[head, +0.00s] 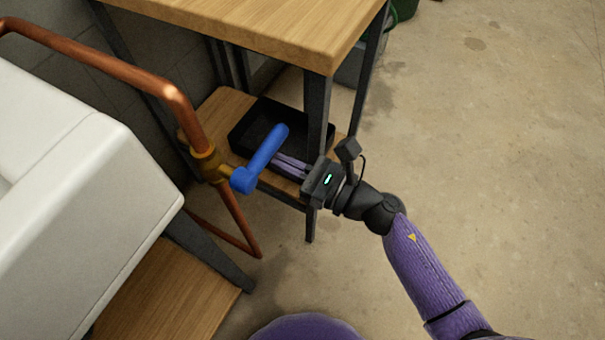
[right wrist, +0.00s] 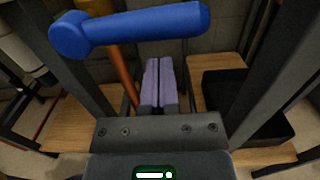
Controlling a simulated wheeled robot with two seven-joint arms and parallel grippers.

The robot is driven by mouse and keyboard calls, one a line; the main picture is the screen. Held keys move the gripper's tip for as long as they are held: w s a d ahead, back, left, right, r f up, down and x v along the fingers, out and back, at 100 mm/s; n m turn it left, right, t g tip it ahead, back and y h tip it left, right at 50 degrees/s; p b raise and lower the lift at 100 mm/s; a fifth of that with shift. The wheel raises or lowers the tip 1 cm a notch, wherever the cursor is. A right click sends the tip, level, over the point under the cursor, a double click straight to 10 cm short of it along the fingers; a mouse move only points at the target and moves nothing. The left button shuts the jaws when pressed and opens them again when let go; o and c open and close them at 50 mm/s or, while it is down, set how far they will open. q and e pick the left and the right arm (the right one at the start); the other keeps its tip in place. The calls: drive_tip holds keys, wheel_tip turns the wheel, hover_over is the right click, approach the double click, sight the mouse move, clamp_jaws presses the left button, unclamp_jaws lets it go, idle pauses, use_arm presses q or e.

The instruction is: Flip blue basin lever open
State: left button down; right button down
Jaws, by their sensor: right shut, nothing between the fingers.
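The blue basin lever (head: 262,158) is a handle on a brass valve (head: 207,164) on the copper pipe. In the head view it slants up and to the right from its rounded hub. In the right wrist view the lever (right wrist: 140,25) runs across the top, nearly level. My right gripper (head: 277,160) is shut and empty, its purple fingers pointing at the lever's right side. In the right wrist view the closed fingertips (right wrist: 158,62) lie just below the lever's middle; I cannot tell if they touch it. My left gripper is not in view.
The white basin (head: 75,190) fills the left. A copper pipe (head: 120,67) bends down beside it. A wooden-topped table (head: 260,30) with dark metal legs stands behind, with a black tray (head: 245,133) on its lower shelf. Open concrete floor (head: 500,180) lies to the right.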

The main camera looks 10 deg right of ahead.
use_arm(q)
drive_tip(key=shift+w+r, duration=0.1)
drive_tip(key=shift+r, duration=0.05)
use_arm(e)
drive_tip(key=shift+r, duration=0.5)
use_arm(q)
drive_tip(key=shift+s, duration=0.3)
use_arm(e)
drive_tip(key=shift+w, duration=0.1)
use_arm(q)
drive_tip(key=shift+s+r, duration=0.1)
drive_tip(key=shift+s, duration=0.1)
use_arm(e)
drive_tip(key=shift+r+n, duration=0.2)
drive_tip(key=shift+n, duration=0.2)
